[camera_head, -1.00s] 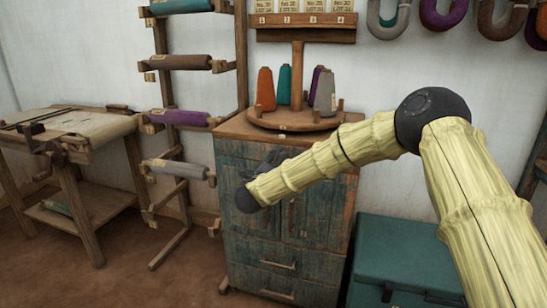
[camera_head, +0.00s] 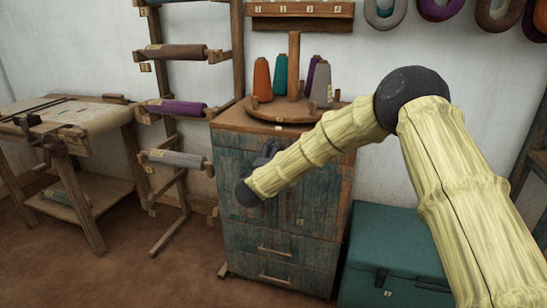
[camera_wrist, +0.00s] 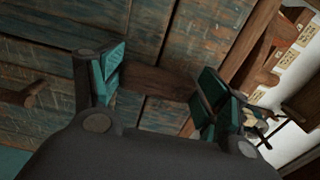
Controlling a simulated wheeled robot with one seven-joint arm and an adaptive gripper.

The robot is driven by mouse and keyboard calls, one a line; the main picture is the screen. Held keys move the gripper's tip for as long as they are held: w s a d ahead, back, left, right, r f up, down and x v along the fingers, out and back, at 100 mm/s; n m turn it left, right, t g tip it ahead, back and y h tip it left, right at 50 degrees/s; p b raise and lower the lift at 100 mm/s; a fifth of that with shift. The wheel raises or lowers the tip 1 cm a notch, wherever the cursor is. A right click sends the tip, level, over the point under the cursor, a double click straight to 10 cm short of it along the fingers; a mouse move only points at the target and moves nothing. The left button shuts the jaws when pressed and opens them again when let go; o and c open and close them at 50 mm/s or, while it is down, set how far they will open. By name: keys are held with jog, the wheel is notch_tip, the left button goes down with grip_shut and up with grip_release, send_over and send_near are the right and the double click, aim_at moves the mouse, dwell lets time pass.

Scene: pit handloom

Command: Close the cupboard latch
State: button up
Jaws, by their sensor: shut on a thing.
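The cupboard (camera_head: 290,222) is a worn blue-green wooden cabinet with two doors above drawers. In the wrist view its planked front (camera_wrist: 60,60) fills the left and top. The latch (camera_wrist: 155,80), a brown wooden bar, lies across the dark seam between the doors. My gripper (camera_wrist: 158,88) has its teal-padded fingers at the two ends of this bar and is shut on it. In the head view my arm hides most of the gripper and the latch; only a dark part shows above the forearm.
A round wooden stand (camera_head: 284,113) with thread cones sits on the cupboard top. A teal chest (camera_head: 392,258) stands close at the right. A roll rack (camera_head: 176,158) and a wooden table (camera_head: 70,122) are at the left. Brown floor is clear in front.

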jog(key=o, duration=1)
jog(key=shift+s, duration=0.1)
jog(key=v, duration=1.1)
jog(key=shift+s+a, duration=0.2)
jog(key=shift+s, duration=0.15)
